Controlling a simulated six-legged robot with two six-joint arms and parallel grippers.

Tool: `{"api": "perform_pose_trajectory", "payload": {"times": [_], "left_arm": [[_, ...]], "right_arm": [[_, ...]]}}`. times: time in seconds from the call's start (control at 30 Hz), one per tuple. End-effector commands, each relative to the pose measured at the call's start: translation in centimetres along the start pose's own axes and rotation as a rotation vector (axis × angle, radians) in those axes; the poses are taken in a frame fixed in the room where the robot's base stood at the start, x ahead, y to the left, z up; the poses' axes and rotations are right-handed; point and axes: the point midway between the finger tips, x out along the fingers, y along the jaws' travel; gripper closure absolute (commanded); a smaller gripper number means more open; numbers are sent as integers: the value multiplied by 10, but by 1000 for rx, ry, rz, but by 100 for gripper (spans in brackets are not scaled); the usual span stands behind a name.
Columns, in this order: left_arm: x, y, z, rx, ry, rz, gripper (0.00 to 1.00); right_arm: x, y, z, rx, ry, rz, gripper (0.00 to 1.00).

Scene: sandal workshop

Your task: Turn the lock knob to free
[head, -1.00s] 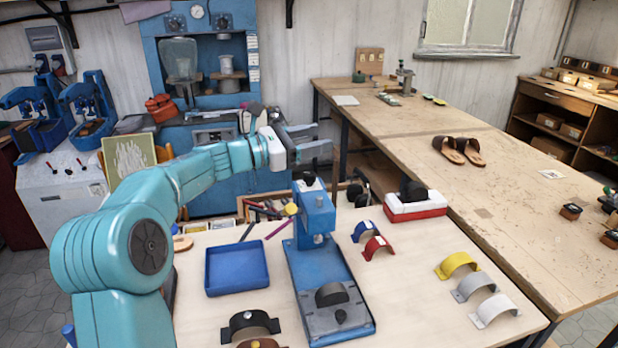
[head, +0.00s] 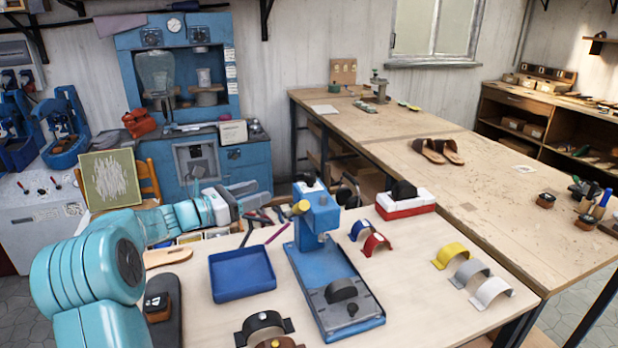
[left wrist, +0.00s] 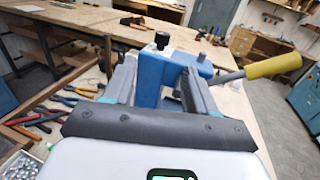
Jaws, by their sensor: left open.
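A blue press (head: 318,215) stands on the near table. A black knob (left wrist: 162,40) and a smaller grey knob (left wrist: 201,57) rise from its head in the left wrist view. A yellow-ended lever (left wrist: 272,67) sticks out to the right there, and its yellow end (head: 301,207) shows in the head view. No label shows which knob is the lock knob. My left gripper (head: 264,193) is open and empty, left of the press head. In the wrist view the press head lies ahead, between and beyond its fingers. My right gripper is not in view.
A blue tray (head: 241,273) lies left of the press. Blue and red arches (head: 376,244) and a red-and-white block (head: 405,203) are to its right. Yellow, grey and white arches (head: 470,272) stand further right. Pliers (left wrist: 75,92) and other tools lie below left in the wrist view.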

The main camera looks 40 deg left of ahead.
Motion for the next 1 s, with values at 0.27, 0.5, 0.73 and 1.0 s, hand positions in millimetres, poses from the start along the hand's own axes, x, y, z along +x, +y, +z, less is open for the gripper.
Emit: {"api": "perform_pose_trajectory", "payload": {"times": [0.27,0.5,0.73,1.0], "left_arm": [[58,-4,5,-2,-2,-9,43],[115,-5,5,0,-2,-10,43],[150,-4,4,-1,-1,-8,43],[160,-4,1,0,-2,-7,43]], "right_arm": [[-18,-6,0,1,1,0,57],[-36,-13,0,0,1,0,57],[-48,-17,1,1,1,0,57],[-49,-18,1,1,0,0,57]]}}
